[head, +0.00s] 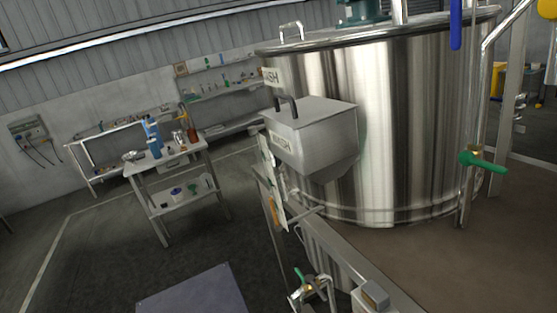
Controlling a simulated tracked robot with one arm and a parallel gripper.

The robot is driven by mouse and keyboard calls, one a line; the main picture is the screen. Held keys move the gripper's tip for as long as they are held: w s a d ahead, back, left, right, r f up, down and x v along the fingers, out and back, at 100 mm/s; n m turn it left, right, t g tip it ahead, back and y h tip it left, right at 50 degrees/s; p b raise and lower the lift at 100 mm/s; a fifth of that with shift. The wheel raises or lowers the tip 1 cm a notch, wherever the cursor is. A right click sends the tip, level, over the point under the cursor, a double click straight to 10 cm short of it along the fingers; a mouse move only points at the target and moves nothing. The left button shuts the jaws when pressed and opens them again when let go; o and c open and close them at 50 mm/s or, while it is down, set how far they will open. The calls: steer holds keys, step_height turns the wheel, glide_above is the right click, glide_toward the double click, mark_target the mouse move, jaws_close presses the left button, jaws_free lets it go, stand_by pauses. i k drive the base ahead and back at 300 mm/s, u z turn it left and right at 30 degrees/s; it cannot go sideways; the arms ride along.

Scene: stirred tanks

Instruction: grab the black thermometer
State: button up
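I cannot make out a black thermometer in this view. Small items on the steel trolley (167,160) and on the wall shelves (225,88) are too small to tell apart. My gripper does not show in the picture.
A large steel tank (390,120) fills the right half, with a grey lidded box (318,143) with a black handle on its left side. A green-handled valve (484,162) is at its right. Metal rails and piping (335,265) run below. Open dark floor (110,240) lies left, with a grey-purple flat surface (195,293).

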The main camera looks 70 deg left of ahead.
mark_target(276, 162)
steer(key=u, duration=0.1)
steer(key=k, duration=0.7)
steer(key=u, duration=0.55)
steer(key=i, duration=1)
steer(key=u, duration=0.1)
